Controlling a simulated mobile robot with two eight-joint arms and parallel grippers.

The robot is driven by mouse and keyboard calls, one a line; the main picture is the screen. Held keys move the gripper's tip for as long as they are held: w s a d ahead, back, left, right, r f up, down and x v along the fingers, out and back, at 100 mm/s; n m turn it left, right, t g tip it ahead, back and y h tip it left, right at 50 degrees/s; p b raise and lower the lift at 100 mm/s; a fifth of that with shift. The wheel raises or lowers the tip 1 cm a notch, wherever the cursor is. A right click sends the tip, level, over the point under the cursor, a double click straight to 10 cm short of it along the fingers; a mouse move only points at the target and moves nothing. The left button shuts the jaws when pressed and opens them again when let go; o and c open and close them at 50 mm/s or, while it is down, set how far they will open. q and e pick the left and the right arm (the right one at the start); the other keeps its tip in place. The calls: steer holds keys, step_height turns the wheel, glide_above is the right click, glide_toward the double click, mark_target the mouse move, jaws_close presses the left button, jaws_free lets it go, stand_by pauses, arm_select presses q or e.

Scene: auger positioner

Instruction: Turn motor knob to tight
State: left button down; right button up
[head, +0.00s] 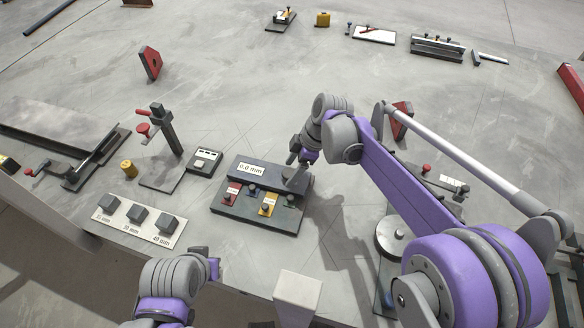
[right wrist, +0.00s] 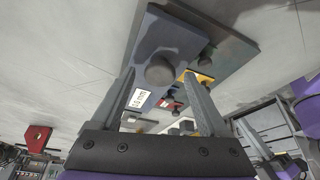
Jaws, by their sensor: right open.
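Coloured labels with small dark knobs line the lower front step. My right gripper (head: 298,163) is directly over the grey knob, pointing down. In the right wrist view its open fingers (right wrist: 158,76) stand on either side of the knob (right wrist: 161,70), apparently with gaps; contact cannot be told. My left gripper (head: 206,262) is at the table's front edge, away from the box; its jaws are unclear.
A plate with several dark blocks (head: 104,218) lies left of the box. A round metal disc device (head: 391,238) stands to the right. The table behind is mostly clear.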

jaws_close()
